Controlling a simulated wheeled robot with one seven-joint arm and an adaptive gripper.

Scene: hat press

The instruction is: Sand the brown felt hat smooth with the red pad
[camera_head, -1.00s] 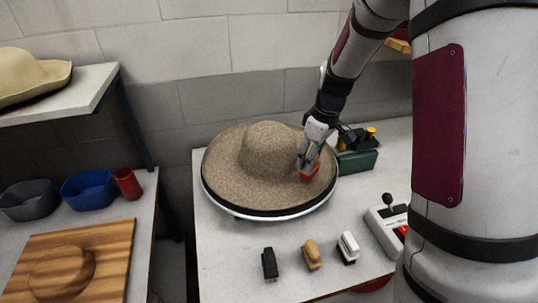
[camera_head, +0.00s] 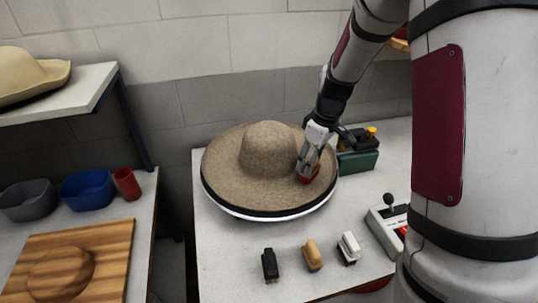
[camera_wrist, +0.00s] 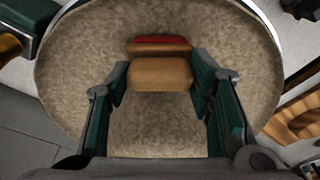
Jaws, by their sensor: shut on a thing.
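The brown felt hat (camera_head: 235,180) lies brim down on a round, white-edged stand on the table, with its crown in the middle. It also fills much of the wrist view (camera_wrist: 75,75). My gripper (camera_head: 307,172) is at the right side of the brim, beside the crown. It is shut on a block with a wooden body and a red pad (camera_wrist: 160,44).
Black (camera_head: 269,264), tan (camera_head: 312,255) and white (camera_head: 348,247) blocks stand at the table front. A control box with a joystick (camera_head: 388,218) is at the right. A green box (camera_head: 358,160) stands behind my gripper. Bowls and a wooden hat form (camera_head: 75,265) are on the left table.

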